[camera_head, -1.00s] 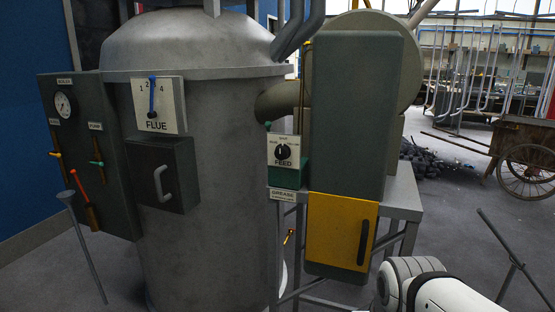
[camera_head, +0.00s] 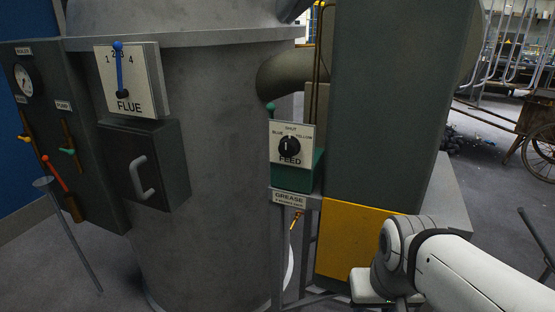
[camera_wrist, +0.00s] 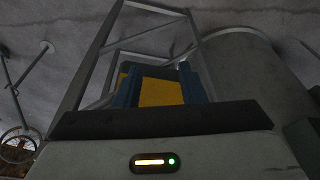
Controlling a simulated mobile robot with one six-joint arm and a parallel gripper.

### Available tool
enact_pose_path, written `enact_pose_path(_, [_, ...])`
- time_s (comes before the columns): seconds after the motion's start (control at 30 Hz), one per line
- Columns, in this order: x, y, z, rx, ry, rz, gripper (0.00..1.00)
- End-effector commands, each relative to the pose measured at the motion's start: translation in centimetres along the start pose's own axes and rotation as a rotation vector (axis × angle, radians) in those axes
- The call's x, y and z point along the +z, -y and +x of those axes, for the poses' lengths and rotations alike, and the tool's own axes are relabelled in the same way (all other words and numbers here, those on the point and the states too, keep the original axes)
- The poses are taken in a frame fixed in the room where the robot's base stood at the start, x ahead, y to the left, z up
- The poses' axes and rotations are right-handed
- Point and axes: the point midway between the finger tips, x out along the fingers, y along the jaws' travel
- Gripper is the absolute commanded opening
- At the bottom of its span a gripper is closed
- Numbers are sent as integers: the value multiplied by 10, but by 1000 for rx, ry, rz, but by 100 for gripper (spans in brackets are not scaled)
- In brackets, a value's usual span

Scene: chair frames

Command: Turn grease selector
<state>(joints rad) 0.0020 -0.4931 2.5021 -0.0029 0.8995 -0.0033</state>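A white GREASE label (camera_head: 289,199) with smaller unreadable text sits below a green box (camera_head: 292,178) in the head view. A small brass-coloured piece (camera_head: 297,220) shows just under it, partly hidden; I cannot tell its setting. Above is the FEED plate with a black round knob (camera_head: 289,147), marked BLUE, SHUT and YELLOW; its white mark points up toward SHUT. My gripper's two dark blue fingers stand apart in the wrist view (camera_wrist: 160,85), with nothing held between them. My white arm is at lower right in the head view, right of the label; the fingertips are not visible there.
A yellow panel (camera_head: 355,240) lies below the tall dark box (camera_head: 390,110), near my arm. The large grey boiler (camera_head: 215,140) stands left of the label, with a FLUE plate (camera_head: 128,80) and valve board (camera_head: 70,130). Thin frame legs stand below.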

Motion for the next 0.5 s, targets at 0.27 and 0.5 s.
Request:
enact_pose_path(0.27, [-12, -7, 8, 111, 9, -15, 53])
enact_pose_path(0.5, [-81, -2, 0, 448, -207, 34, 53])
